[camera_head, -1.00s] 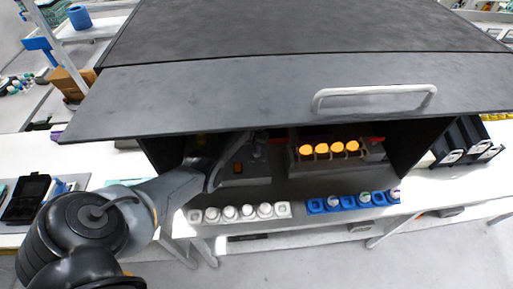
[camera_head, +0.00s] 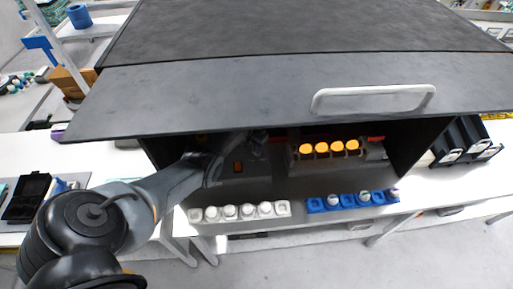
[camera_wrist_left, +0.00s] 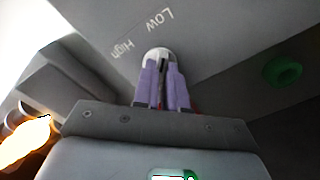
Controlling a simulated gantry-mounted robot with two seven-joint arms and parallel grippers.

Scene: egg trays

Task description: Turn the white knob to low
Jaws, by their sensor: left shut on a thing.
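I cannot tell exactly which way the knob points. In the head view my left gripper (camera_head: 256,140) reaches into the dark hood, and the knob is hidden there. My right gripper is not in view.
A green button (camera_wrist_left: 282,72) is on the same panel. In the hood, a block with several glowing orange tops (camera_head: 322,149) stands to the right. A white rack (camera_head: 240,213) and a blue rack (camera_head: 348,202) stand in front. The raised hood door (camera_head: 250,97) hangs above my arm.

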